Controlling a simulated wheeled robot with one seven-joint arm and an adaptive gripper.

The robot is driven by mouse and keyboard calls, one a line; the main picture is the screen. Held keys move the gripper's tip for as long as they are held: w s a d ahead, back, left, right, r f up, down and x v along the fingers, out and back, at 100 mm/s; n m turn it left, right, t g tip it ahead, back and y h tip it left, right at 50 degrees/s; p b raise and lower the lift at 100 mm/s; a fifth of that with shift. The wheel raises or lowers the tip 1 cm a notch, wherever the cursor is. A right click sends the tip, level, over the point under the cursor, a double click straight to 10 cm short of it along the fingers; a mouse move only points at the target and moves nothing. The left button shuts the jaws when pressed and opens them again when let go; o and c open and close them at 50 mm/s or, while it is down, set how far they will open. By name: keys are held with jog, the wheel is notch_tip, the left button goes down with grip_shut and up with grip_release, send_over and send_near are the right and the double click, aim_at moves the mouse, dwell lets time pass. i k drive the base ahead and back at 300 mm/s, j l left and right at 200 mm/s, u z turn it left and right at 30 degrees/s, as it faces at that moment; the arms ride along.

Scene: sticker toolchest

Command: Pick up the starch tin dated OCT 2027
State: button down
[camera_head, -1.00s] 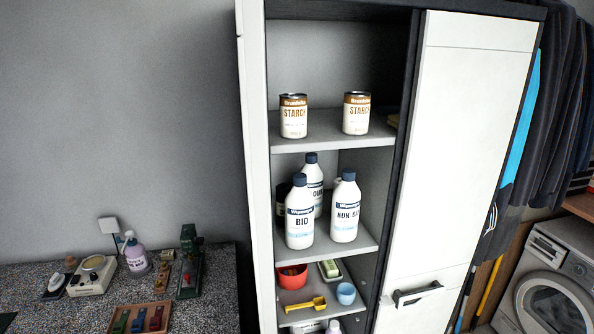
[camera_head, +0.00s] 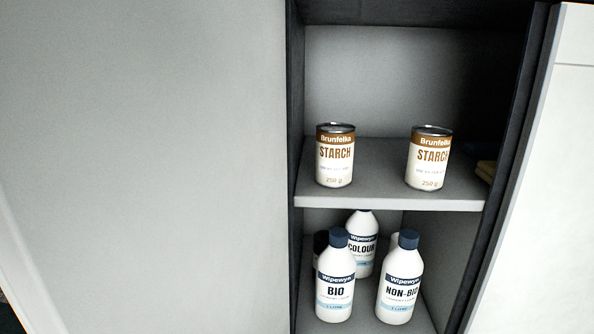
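Two Brunfelka starch tins stand upright on the upper cabinet shelf. The left starch tin (camera_head: 335,156) and the right starch tin (camera_head: 428,158) look alike, cream with a brown band and marked 250 g. The small print on both is too small to read, so I cannot tell which is dated OCT 2027. Nothing touches either tin. My gripper is not in view.
The shelf (camera_head: 385,202) has clear room between the tins and at its front edge. A yellowish item (camera_head: 487,170) lies at its right. Below stand the BIO bottle (camera_head: 336,278), NON-BIO bottle (camera_head: 400,280) and COLOUR bottle (camera_head: 362,246). A door panel (camera_head: 540,200) is at right.

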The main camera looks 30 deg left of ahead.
aim_at(335, 141)
jog(key=u, duration=1.25)
jog(key=i+l, duration=0.1)
jog(key=l, duration=0.3)
jog(key=i+l, duration=0.15)
jog(key=l, duration=0.25)
jog(key=k+j+z, duration=0.1)
jog(key=j, duration=0.3)
jog(key=k+j, duration=0.1)
jog(key=j, duration=0.3)
jog(key=k+j+z, duration=0.15)
jog(key=j, duration=0.2)
jog(key=k+j+z, duration=0.1)
jog(key=j, duration=0.3)
jog(key=k+j, duration=0.1)
jog(key=j, duration=0.25)
jog(key=k+j+z, duration=0.15)
jog(key=j, duration=0.2)
jog(key=l, duration=0.65)
jog(key=k, duration=0.05)
